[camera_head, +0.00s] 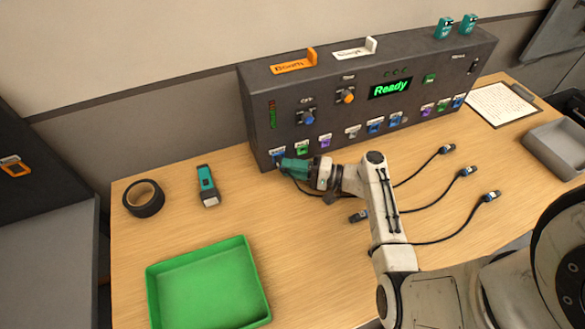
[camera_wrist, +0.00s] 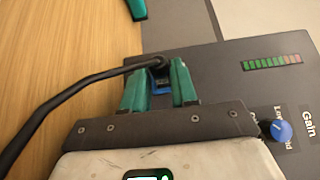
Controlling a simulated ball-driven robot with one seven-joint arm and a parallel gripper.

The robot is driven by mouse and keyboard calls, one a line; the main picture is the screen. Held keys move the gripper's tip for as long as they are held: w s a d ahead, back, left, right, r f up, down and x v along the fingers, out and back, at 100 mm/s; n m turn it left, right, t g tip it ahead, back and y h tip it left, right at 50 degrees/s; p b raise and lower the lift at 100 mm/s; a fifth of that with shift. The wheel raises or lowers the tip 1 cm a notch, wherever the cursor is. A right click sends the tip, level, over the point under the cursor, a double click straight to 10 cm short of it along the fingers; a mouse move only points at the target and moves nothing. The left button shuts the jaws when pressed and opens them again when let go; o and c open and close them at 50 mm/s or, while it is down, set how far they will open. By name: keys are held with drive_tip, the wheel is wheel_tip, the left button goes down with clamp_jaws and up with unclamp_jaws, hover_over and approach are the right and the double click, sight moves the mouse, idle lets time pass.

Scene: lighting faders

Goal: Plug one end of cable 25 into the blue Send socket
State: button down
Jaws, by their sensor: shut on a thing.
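My gripper (camera_head: 284,166) is at the lower left of the dark panel (camera_head: 256,140), in front of the leftmost socket, whose blue part (camera_head: 278,158) shows beside the fingers. In the wrist view, my gripper (camera_wrist: 160,86) has its teal fingers on either side of a cable end with a blue part (camera_wrist: 160,83). A black cable (camera_wrist: 70,92) runs from that end to the left. The fingers hide much of the plug, and I cannot tell whether it is seated. I cannot read the cable's number or the socket's label.
Several loose cable ends lie on the wooden table, including one at right (camera_head: 490,196) and one behind my arm (camera_head: 358,216). A green tray (camera_head: 157,299), black tape roll (camera_head: 143,198) and teal flashlight (camera_head: 208,187) are on the left. Further sockets (camera_head: 375,126) line the panel's lower edge.

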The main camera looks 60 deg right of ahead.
drive_tip(key=shift+w+d+r, duration=0.1)
drive_tip(key=shift+w+d, duration=0.05)
drive_tip(key=c, duration=0.8)
unclamp_jaws()
drive_tip(key=b+v, duration=0.1)
drive_tip(key=v, duration=0.3)
drive_tip(key=b+v, duration=0.1)
drive_tip(key=v, duration=0.4)
drive_tip(key=shift+s+f, duration=0.2)
drive_tip(key=shift+s, duration=0.05)
drive_tip(key=shift+s+d+r, duration=0.1)
drive_tip(key=shift+s+d, duration=0.15)
drive_tip(key=shift+s, duration=0.45)
